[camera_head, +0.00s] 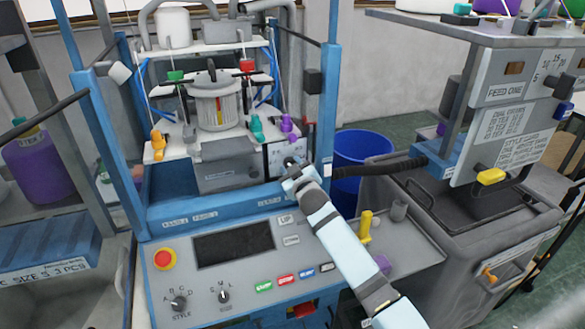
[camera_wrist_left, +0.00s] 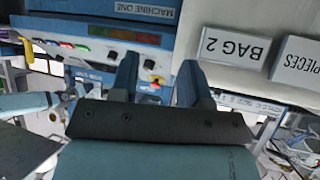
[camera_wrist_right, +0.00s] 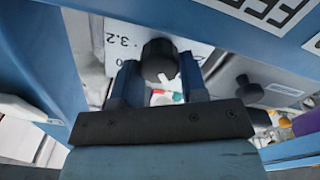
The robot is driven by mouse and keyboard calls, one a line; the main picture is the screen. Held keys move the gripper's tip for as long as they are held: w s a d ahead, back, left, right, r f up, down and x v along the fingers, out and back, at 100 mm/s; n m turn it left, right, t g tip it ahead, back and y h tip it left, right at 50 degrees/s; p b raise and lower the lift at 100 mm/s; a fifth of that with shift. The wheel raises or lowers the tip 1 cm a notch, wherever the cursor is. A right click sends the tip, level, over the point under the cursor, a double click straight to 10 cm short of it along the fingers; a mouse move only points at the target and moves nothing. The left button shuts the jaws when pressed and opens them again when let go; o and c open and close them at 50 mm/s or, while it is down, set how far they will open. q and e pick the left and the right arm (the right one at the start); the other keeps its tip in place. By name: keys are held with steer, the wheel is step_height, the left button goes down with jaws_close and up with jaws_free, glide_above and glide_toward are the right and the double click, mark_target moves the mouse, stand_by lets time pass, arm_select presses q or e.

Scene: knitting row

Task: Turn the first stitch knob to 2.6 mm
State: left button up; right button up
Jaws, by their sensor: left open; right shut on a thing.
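The stitch knob (camera_wrist_right: 160,58) is a dark round knob with a white mark, on a white dial plate (camera_wrist_right: 122,36) where "3.2" can be read. The rest of the scale is hidden or cut off, so I cannot tell the setting. My right gripper (camera_wrist_right: 158,85) is shut on this knob, with one finger on each side. In the head view my right gripper (camera_head: 294,172) is at the front right of the machine, against the dial panel (camera_head: 288,152), and hides the knob. My left gripper (camera_wrist_left: 158,75) is open and empty in the left wrist view; the head view does not show it.
The machine's control panel (camera_head: 235,287) has a red stop button (camera_head: 164,258), a dark screen (camera_head: 233,244) and two selector knobs. A blue post (camera_head: 327,105) stands close right of my right gripper. A blue bin (camera_head: 362,152) and grey cabinet (camera_head: 450,215) are further right.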

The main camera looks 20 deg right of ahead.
arm_select(q)
steer(key=shift+s, duration=0.1)
arm_select(e)
steer(key=o, duration=0.8)
steer(key=shift+o, duration=0.6)
arm_select(q)
steer(key=shift+s+f, duration=0.15)
steer(key=shift+s, duration=0.1)
arm_select(e)
steer(key=shift+s, duration=0.1)
arm_select(q)
steer(key=shift+w+d+f+b, duration=0.15)
steer(key=shift+f+b, duration=0.4)
steer(key=shift+b, duration=0.1)
steer(key=shift+w+d+f+b, duration=0.1)
steer(key=shift+f+b, duration=0.45)
steer(key=shift+b, duration=0.05)
arm_select(e)
steer(key=s, duration=1.3)
steer(key=shift+s+d, duration=0.25)
steer(key=shift+s, duration=0.1)
